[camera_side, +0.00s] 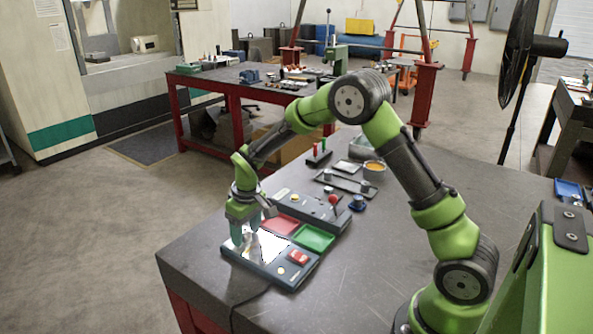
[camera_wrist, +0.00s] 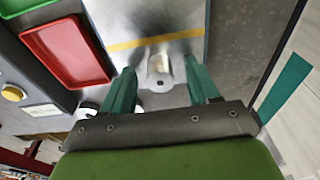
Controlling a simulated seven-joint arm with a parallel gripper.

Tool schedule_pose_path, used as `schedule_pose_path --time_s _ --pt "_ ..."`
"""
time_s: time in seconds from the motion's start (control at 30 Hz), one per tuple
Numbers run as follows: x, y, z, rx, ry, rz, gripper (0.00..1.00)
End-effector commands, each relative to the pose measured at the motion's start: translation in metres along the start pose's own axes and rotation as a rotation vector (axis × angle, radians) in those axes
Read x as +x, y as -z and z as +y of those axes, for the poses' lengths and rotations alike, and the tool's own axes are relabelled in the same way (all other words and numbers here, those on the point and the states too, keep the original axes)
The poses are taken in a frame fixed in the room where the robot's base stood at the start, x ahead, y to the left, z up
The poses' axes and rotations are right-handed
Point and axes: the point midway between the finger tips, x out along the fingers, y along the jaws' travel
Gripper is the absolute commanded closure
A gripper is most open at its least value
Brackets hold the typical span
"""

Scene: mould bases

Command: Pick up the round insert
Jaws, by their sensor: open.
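My gripper (camera_side: 244,236) points down over the bright plate (camera_side: 268,247) of a control board at the table's front left. In the wrist view my gripper (camera_wrist: 159,66) has its two teal fingers spread apart. A small grey piece with a pale rounded part (camera_wrist: 160,70) shows between the fingertips, with a gap on each side. It looks like the round insert, but I cannot tell for sure. In the side view the fingers hide this spot.
Beside the plate lie a red tray (camera_side: 281,224) and a green tray (camera_side: 314,238). The table's right front is clear.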

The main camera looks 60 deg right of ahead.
Motion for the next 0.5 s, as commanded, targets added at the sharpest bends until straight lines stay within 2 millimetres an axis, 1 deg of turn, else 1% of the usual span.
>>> schedule_pose_path --time_s 0.17,0.2,0.47,0.5 --pt "0.0002 0.0002 0.0 0.001 0.0 0.001 0.4" --pt "0.0002 0.0002 0.0001 0.001 0.0 0.001 0.43" --pt "-0.0001 0.0002 0.0001 0.0 0.0 0.001 0.83" --pt "-0.0002 0.0002 0.0001 0.0 0.0 0.001 0.89"
